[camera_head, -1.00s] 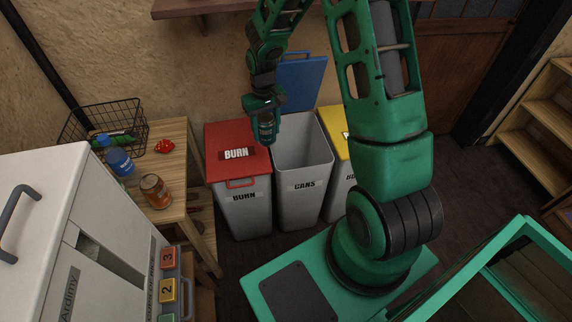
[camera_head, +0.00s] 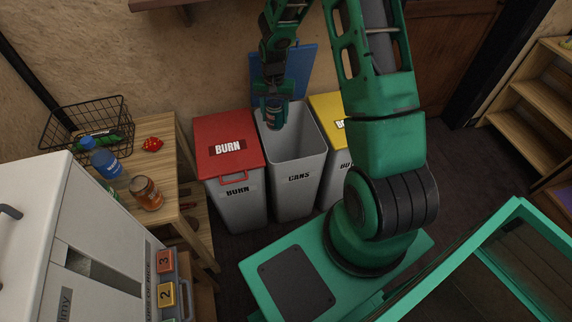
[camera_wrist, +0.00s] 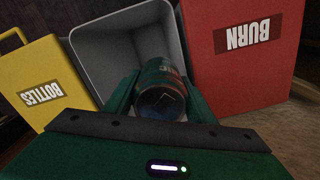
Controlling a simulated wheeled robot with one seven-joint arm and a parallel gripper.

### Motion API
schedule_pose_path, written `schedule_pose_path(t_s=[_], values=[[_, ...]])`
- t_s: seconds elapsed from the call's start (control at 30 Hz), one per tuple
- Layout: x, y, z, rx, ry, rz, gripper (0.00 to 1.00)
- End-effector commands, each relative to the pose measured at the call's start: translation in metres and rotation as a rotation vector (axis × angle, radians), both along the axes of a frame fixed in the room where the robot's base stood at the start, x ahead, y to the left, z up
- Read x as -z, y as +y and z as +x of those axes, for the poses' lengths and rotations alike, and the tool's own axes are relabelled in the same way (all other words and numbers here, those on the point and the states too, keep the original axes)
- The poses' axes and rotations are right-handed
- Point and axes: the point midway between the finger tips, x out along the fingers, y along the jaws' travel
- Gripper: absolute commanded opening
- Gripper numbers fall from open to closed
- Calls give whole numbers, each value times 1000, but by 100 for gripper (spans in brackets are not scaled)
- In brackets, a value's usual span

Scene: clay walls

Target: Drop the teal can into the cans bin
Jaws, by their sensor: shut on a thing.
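My gripper (camera_head: 274,108) is shut on the teal can (camera_head: 274,117), above the back left part of the open cans bin (camera_head: 299,178). In the wrist view the can (camera_wrist: 158,96) sits between the two fingers of my gripper (camera_wrist: 160,95), its round end facing the camera. The grey inside of the cans bin (camera_wrist: 100,50) shows behind the can. The bin is labelled CANS and its blue lid (camera_head: 297,70) stands raised at the back. The can's far end is partly hidden.
The burn bin (camera_head: 228,150), with its red lid shut, stands left of the cans bin. The yellow-lidded bottles bin (camera_head: 331,112) stands right. A wooden table (camera_head: 170,187) at left holds a wire basket (camera_head: 82,125), a blue bottle (camera_head: 103,160) and an amber jar (camera_head: 146,192).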

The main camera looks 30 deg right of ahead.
Motion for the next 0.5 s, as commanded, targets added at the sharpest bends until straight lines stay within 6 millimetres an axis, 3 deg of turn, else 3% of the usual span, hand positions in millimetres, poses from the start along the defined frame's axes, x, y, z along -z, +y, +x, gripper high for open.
schedule_pose_path(t_s=[0.2, 0.33, 0.5], values=[[34, -56, 3, 441, 4, -1, 29], [45, -75, 3, 599, 3, -2, 29], [53, -84, 3, 678, 3, -3, 29]])
